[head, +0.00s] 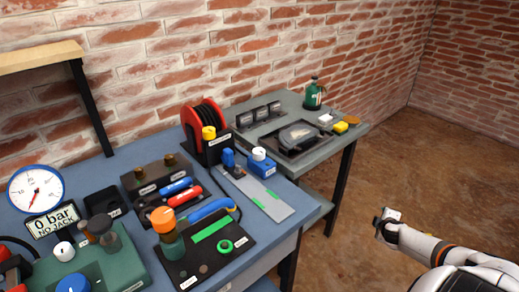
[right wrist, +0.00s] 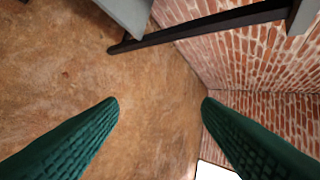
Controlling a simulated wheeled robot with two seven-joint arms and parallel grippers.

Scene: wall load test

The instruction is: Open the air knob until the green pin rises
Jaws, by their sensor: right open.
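Several knobs show in the head view, and I cannot tell which is the air knob. A white knob (head: 63,250) sits on a green box at the front left, and a blue knob (head: 73,284) is below it. Another white knob (head: 259,154) tops a small blue box at the middle of the bench. I cannot make out a green pin. My right gripper (head: 384,217) is over the floor, right of the benches and far from the knobs. Its two green fingers are apart and empty in the right wrist view (right wrist: 160,102). My left gripper is out of view.
A round gauge (head: 36,188) stands behind a display (head: 54,221) reading "0 bar NO JACK". An orange-capped bottle (head: 165,228), screwdrivers and a red hose reel (head: 203,118) crowd the blue bench. A grey table (head: 345,135) adjoins it. The brown floor (head: 400,160) is clear.

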